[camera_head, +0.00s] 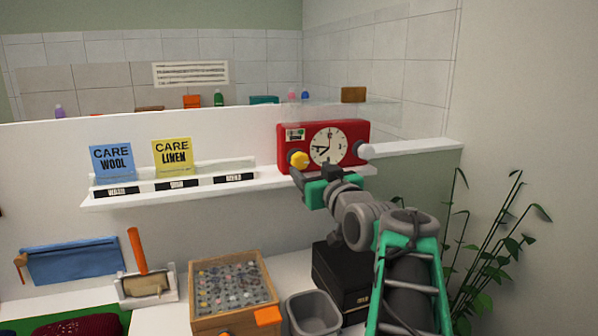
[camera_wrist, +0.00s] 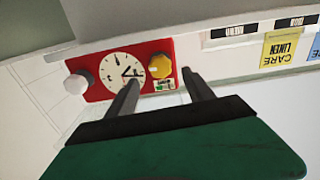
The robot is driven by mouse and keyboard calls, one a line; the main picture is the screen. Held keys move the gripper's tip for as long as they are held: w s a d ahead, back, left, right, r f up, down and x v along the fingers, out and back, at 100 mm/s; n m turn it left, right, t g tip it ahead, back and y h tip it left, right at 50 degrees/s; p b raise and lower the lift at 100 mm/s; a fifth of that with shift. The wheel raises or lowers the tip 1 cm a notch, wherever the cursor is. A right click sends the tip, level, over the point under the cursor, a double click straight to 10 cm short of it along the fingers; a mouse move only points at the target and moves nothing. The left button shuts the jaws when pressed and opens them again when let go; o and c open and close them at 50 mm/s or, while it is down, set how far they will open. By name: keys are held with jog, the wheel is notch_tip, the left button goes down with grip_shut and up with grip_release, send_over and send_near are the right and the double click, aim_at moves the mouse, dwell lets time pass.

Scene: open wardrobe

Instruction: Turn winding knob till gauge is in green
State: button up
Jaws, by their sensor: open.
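A red clock box (camera_head: 347,133) stands on the white shelf, with a round cream dial (camera_head: 328,146) on its front. A yellow knob (camera_head: 298,159) is at its lower left and a white knob (camera_head: 364,151) at its right. A small gauge window (camera_head: 295,135) sits above the yellow knob; its reading is too small to tell. My gripper (camera_head: 302,178) is open just in front of and below the yellow knob. In the wrist view, which is upside down, the yellow knob (camera_wrist: 159,67) shows between and beyond the two fingertips (camera_wrist: 161,76), apparently not gripped. The gauge (camera_wrist: 165,85) is partly visible there.
Blue and yellow care cards (camera_head: 172,157) stand on the shelf (camera_head: 215,190) to the left. Below are a wooden box of small pieces (camera_head: 230,285), a grey bin (camera_head: 313,312) and a black box (camera_head: 340,275). A plant (camera_head: 490,250) is at the right.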

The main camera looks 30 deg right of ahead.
aim_at(302, 163)
jog(key=p+x, duration=0.1)
jog(key=x, duration=0.5)
jog(key=shift+w, duration=0.2)
jog(key=shift+c, duration=0.3)
grip_shut()
jog(key=shift+f+m, duration=0.1)
jog(key=shift+m, duration=0.2)
